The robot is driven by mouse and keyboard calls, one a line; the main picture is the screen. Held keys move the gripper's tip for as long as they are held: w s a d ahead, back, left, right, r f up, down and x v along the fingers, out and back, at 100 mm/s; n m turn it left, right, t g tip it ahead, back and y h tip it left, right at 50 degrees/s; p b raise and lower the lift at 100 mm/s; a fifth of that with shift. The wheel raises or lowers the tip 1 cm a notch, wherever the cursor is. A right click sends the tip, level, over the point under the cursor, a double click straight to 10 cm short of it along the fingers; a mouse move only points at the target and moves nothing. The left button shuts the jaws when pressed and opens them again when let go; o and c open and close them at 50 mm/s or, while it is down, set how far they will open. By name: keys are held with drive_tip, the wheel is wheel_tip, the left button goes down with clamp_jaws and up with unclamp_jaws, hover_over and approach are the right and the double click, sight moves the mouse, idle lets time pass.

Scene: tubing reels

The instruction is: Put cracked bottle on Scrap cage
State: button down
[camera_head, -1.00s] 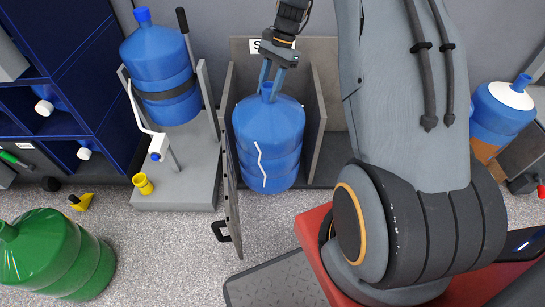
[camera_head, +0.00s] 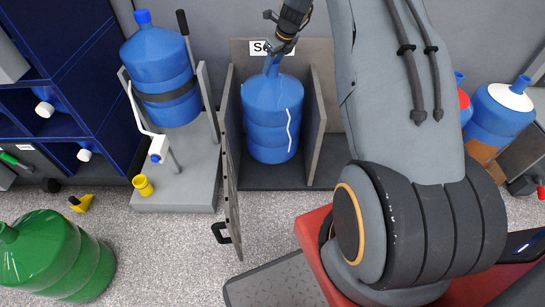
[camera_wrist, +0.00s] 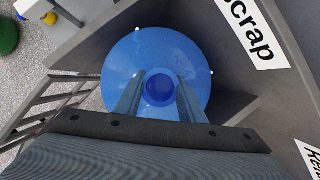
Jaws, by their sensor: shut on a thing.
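The cracked bottle (camera_head: 268,122) is a large blue bottle with a white zigzag line on its side. It is upright inside the left bay of the grey scrap cage (camera_head: 315,125), between its side walls. In the wrist view the bottle (camera_wrist: 120,65) is seen from above, beside the sign reading "Scrap" (camera_wrist: 250,30). My gripper (camera_head: 273,62) is shut on the bottle's neck; the fingers (camera_wrist: 158,98) lie on both sides of it. I cannot tell whether the bottle's base touches the cage floor.
The cage's barred door (camera_head: 231,190) stands open at the front left. A blue bottle (camera_head: 160,70) sits on a grey stand to the left. The floor in front of the cage is clear.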

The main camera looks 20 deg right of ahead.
sight(272, 86)
drive_tip(key=shift+w+d+f, duration=0.1)
drive_tip(key=shift+w+f, duration=0.05)
drive_tip(key=shift+f, duration=0.2)
wheel_tip(272, 86, down, 9)
drive_tip(key=shift+f+b, duration=0.1)
drive_tip(key=shift+b, duration=0.2)
drive_tip(key=c, duration=1.2)
unclamp_jaws()
drive_tip(key=shift+f, duration=0.15)
drive_tip(key=shift+o, duration=0.2)
